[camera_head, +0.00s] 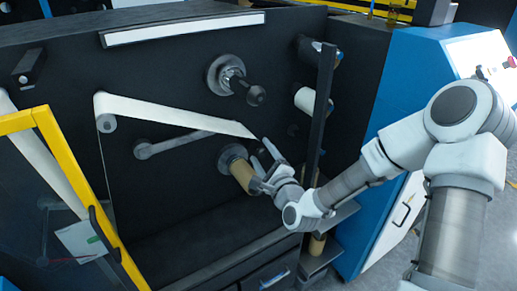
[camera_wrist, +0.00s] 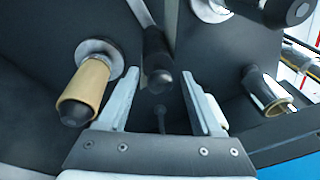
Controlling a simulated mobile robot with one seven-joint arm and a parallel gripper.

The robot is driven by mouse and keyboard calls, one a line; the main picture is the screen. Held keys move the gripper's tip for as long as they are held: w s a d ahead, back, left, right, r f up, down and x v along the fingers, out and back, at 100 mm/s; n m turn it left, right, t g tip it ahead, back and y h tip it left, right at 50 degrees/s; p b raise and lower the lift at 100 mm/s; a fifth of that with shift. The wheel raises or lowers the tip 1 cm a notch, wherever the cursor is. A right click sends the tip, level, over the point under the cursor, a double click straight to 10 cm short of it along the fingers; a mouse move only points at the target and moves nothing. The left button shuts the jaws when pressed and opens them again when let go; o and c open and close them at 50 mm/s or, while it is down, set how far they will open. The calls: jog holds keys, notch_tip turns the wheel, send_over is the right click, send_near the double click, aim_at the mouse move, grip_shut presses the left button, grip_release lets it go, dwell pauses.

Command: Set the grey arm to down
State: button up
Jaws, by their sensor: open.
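The grey arm (camera_head: 172,146) is on the dark machine panel in the head view. It runs from a round pivot at its left end, rising slightly to the right, and its far end passes behind the white web. In the wrist view, the arm's grey end (camera_wrist: 140,12) shows at the top, with a dark handle (camera_wrist: 158,72) in front of it. My gripper (camera_head: 263,157) is open, in front of the panel beside the tan roll. In the wrist view the handle appears between the two fingers; I cannot tell whether they touch it.
The tan roll (camera_head: 242,175) is close on the left of my gripper in the wrist view (camera_wrist: 85,85). A flanged spindle with a black knob (camera_head: 254,95) is above. A white roll (camera_head: 308,101) and a dark vertical bar (camera_head: 323,105) stand right. A yellow-framed door (camera_head: 75,185) is at left.

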jog(key=shift+w, duration=0.25)
jog(key=shift+a, duration=0.1)
grip_shut()
dwell(0.3)
dwell(1.1)
